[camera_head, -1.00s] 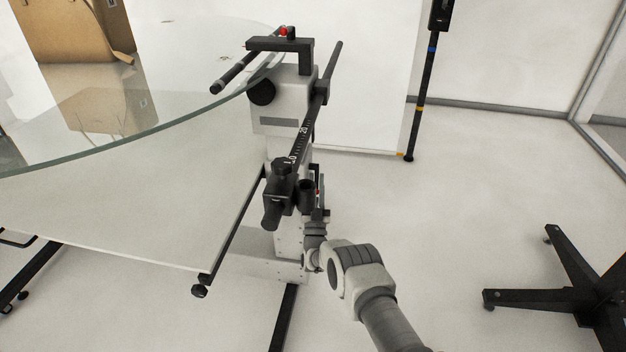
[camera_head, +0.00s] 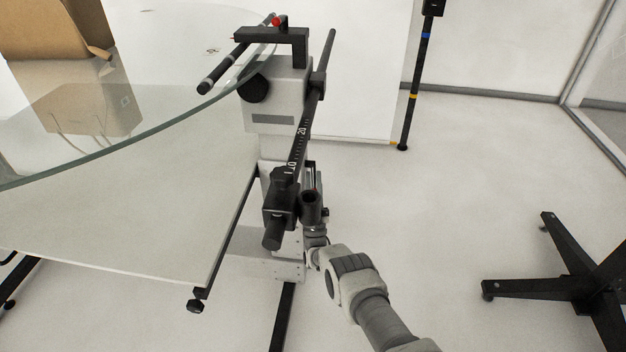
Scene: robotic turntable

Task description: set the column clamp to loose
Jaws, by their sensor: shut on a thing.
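The grey column (camera_head: 277,100) stands upright at the edge of the glass turntable. A black scaled bar (camera_head: 303,130) runs along its right side, with a black block and knob (camera_head: 281,200) at its near end. My gripper (camera_head: 313,188) is at the right side of the column, behind and beside that block, small and partly hidden. It is shut on a dark part there, which I take to be the column clamp; its lever and setting are too small and covered to read. My grey arm reaches up to it from the lower right.
The round glass plate (camera_head: 150,133) fills the left, with a cardboard box (camera_head: 62,28) on it. A white panel (camera_head: 110,215) lies below the glass. A black pole (camera_head: 411,100) stands behind, and a black stand base (camera_head: 575,275) is at right. Floor between them is clear.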

